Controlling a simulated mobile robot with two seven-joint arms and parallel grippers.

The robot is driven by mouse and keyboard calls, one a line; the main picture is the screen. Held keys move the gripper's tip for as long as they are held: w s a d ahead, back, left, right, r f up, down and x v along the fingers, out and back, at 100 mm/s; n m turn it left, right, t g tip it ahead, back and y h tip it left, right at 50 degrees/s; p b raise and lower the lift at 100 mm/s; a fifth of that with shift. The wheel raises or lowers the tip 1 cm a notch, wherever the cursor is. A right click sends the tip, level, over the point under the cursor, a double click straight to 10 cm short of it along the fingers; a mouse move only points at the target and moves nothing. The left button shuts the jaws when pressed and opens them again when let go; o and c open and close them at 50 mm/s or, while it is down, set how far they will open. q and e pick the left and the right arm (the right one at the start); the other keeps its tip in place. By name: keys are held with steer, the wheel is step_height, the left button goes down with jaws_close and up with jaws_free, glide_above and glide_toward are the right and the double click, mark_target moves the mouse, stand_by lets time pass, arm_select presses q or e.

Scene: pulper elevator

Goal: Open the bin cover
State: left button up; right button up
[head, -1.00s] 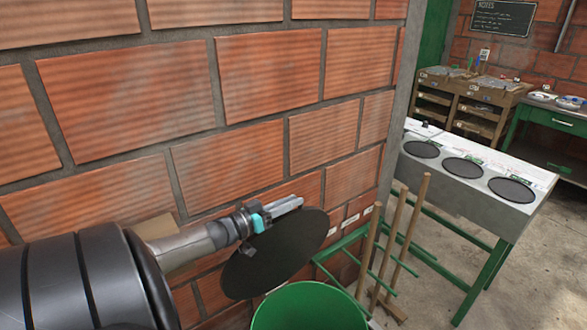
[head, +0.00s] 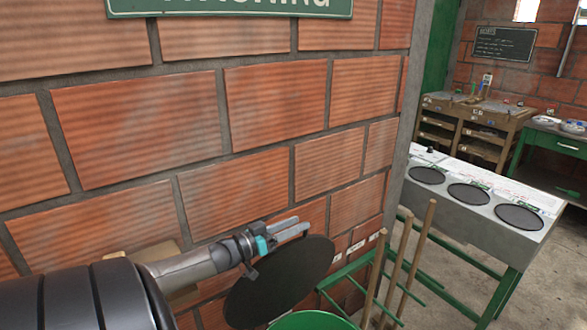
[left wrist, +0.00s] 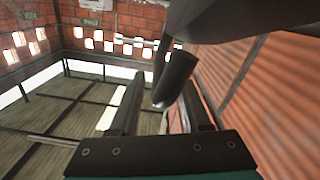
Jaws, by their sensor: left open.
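The bin cover (head: 280,285) is a round black disc. It stands tilted up behind the green bin (head: 312,320), by the brick wall. Only the bin's upper rim area shows at the bottom of the head view. My left gripper (head: 305,229) is open, at the cover's upper edge. In the left wrist view, a dark cylindrical handle (left wrist: 174,80) lies between or just beyond the open fingers (left wrist: 160,100), with the dark cover (left wrist: 225,15) above it. I cannot tell whether the fingers touch it. My right gripper is not in view.
The brick wall (head: 130,125) stands close behind my left arm. Wooden poles (head: 405,265) lean in a green rack just right of the bin. A grey table with round black discs (head: 468,195) stands further right. Open floor (head: 550,290) lies at the right.

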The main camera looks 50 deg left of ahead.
arm_select(q)
step_height(320, 180, up, 18)
steer(key=p, duration=0.5)
steer(key=shift+f+p, duration=0.15)
steer(key=shift+p, duration=0.25)
